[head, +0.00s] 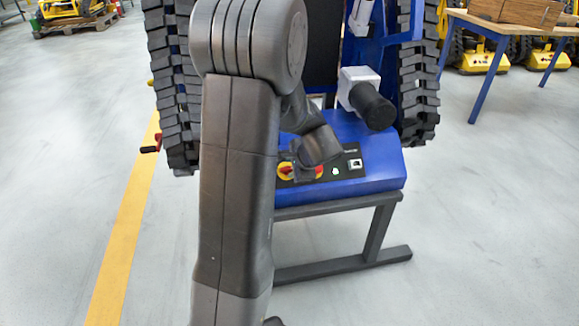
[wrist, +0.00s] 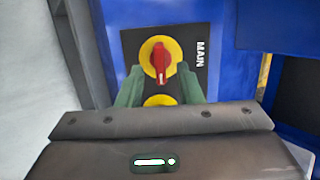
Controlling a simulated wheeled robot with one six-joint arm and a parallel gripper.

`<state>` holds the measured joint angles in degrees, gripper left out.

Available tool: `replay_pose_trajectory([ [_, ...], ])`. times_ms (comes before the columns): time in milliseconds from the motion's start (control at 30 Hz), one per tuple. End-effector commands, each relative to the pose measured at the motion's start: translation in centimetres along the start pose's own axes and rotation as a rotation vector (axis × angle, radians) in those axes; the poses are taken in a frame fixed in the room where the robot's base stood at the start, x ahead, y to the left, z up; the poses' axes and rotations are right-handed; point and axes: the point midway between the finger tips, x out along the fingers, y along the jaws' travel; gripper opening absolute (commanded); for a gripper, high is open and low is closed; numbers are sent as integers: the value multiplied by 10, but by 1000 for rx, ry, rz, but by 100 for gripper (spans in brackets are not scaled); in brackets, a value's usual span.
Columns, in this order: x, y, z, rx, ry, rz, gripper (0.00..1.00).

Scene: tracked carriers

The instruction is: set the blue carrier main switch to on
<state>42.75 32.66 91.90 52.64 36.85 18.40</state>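The blue carrier (head: 385,172) stands on a dark frame, with a black control panel on its sloped blue housing. Its main switch is a red handle on a yellow disc (wrist: 160,58), beside the label MAIN. The handle lies parallel to the line of the lettering. In the head view the switch (head: 285,170) is partly covered by my arm. My gripper (wrist: 160,76) is open, its green fingers on either side of the lower part of the handle in the wrist view. I cannot tell whether they touch it.
A second yellow disc (wrist: 160,101) sits close to the switch, mostly hidden behind my gripper. A green light (head: 335,171) glows on the panel next to a pale switch (head: 355,163). A black cylinder (head: 372,106) juts out above. Black tracks (head: 418,75) flank the carrier.

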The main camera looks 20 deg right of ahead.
Motion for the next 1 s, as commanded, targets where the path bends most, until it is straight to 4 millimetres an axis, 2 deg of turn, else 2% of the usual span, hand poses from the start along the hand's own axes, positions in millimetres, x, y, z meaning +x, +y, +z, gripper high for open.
replay_pose_trajectory([
  [33, -16, -3, -1, 1, 4, -3, 33],
  [200, -56, -3, 0, 1, 3, -3, 33],
  [433, -95, -2, 0, 1, 3, -2, 33],
  [633, -106, 0, 0, 0, 1, 0, 33],
  [1000, -104, 0, 0, 0, 0, 0, 33],
])
